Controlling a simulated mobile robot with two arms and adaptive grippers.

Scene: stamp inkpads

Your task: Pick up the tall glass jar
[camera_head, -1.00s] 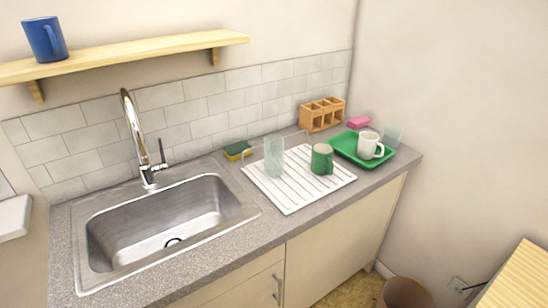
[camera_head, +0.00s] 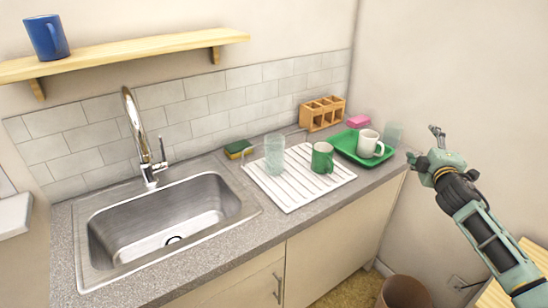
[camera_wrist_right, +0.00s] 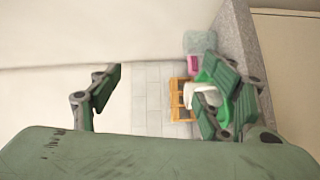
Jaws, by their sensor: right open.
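A tall clear glass jar (camera_head: 274,157) stands upright on the left part of the white ribbed drying mat (camera_head: 292,199). A shorter clear glass (camera_head: 393,133) stands at the counter's right end, beyond the green tray (camera_head: 345,153); it also shows in the wrist view (camera_wrist_right: 199,42). My right gripper (camera_head: 424,146) is open and empty, just right of the counter's right end, well away from the tall jar. Its spread fingers (camera_wrist_right: 165,95) frame the wrist view. The left gripper is not in view.
A green mug (camera_head: 322,158) stands right of the tall jar. A white mug (camera_head: 368,144) stands on the tray. A wooden caddy (camera_head: 322,114), pink sponge (camera_head: 359,122) and green-yellow sponge (camera_head: 238,149) sit along the back. The sink (camera_head: 165,222) and faucet (camera_head: 138,135) are left.

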